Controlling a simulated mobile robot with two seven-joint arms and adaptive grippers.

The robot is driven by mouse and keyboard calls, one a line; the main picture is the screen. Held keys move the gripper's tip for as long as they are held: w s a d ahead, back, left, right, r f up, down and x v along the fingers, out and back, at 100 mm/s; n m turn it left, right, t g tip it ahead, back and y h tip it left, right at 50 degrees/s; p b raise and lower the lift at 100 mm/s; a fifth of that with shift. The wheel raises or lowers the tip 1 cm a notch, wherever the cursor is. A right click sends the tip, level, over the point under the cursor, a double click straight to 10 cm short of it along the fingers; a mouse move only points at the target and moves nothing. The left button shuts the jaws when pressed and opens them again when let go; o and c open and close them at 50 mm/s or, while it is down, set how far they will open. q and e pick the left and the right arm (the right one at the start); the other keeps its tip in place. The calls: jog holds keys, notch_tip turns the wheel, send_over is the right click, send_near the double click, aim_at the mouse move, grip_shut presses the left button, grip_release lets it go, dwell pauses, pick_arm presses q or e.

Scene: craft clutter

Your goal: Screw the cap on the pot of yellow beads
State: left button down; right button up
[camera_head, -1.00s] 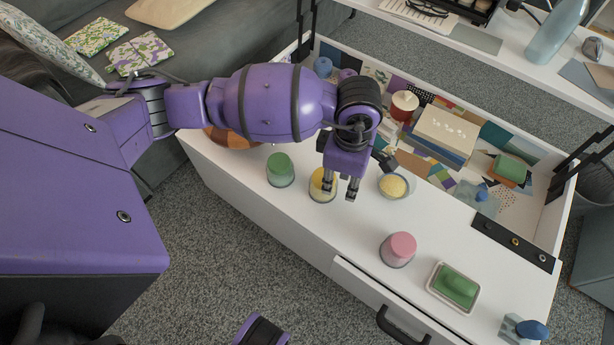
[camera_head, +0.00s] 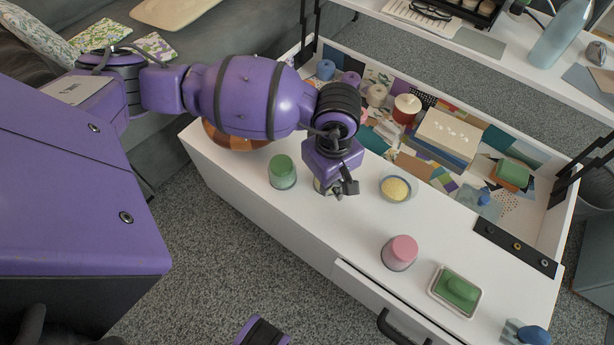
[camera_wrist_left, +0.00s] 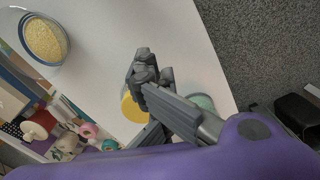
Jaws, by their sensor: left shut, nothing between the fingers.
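My left gripper (camera_head: 347,188) is shut and empty just over the pot with the yellow top (camera_head: 319,187). In the head view the gripper and wrist hide most of that pot. In the left wrist view the yellow top (camera_wrist_left: 132,108) shows partly behind the shut fingers (camera_wrist_left: 142,68); I cannot tell whether it is a cap or the beads, nor whether the fingers touch it. A bowl of pale yellow grains (camera_head: 396,188) stands to its right, also in the left wrist view (camera_wrist_left: 43,40). My right gripper is not in view.
A green-topped pot (camera_head: 282,172) stands close on the left. A pink-topped pot (camera_head: 400,252) and a tray with a green block (camera_head: 457,289) stand to the right. An open bin of craft items lies behind (camera_head: 447,135). White top between them is clear.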

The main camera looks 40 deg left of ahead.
pick_arm(q)
jog(key=m, duration=0.1)
jog(key=a+m, duration=0.1)
jog(key=m, duration=0.1)
jog(key=shift+s+a+r+m, duration=0.1)
jog(key=shift+s+a+m, duration=0.15)
jog(key=shift+a+m, duration=0.15)
notch_tip(320, 180, up, 12)
dwell(0.4)
